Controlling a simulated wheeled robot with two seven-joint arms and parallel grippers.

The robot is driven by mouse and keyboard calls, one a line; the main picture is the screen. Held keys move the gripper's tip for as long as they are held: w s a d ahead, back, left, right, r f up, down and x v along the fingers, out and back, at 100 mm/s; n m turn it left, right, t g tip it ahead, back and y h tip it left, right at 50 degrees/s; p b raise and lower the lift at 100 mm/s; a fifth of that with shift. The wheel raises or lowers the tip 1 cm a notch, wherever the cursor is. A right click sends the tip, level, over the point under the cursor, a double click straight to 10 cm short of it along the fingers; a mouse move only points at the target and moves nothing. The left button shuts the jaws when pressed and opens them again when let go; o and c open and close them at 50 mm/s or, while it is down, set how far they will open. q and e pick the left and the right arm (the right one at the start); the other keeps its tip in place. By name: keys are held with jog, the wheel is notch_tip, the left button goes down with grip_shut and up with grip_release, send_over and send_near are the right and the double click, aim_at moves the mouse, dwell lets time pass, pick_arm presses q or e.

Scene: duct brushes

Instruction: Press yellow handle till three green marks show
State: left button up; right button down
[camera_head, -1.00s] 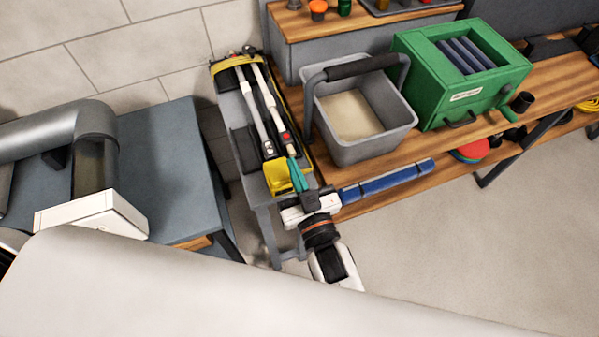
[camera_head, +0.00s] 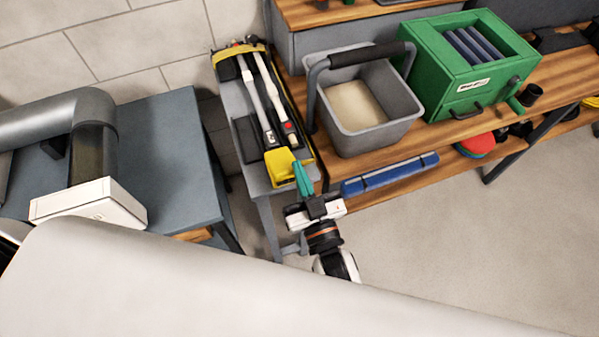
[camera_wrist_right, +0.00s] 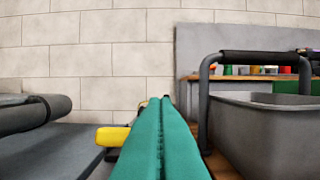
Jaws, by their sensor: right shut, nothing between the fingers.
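A yellow block-like handle (camera_head: 280,166) sits at the near end of a long grey and yellow rack in the head view. Its yellow end also shows at the left of the fingers in the wrist view (camera_wrist_right: 112,137). My right gripper (camera_head: 302,178) has teal fingers, shut and empty, just right of the yellow handle; I cannot tell whether they touch it. The shut fingers fill the middle of the wrist view (camera_wrist_right: 161,140) and hide what lies behind them. I can make out no green marks on the rack. My left gripper is not in view.
Two long light-coloured poles (camera_head: 262,98) lie in the rack. A grey bucket (camera_head: 395,135) and a green box (camera_head: 440,95) stand on the wooden bench to the right. A blue-grey table (camera_head: 165,150) stands left.

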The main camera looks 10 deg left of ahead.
notch_tip(320, 180, down, 6)
jog(key=s+d+t+y+b, duration=0.1)
jog(key=t+y+b, duration=0.1)
jog(key=b, duration=1)
jog(key=shift+s+f+t+y, duration=0.2)
jog(key=shift+s+t+y, duration=0.1)
jog(key=shift+t, duration=0.6)
jog(key=shift+f, duration=0.25)
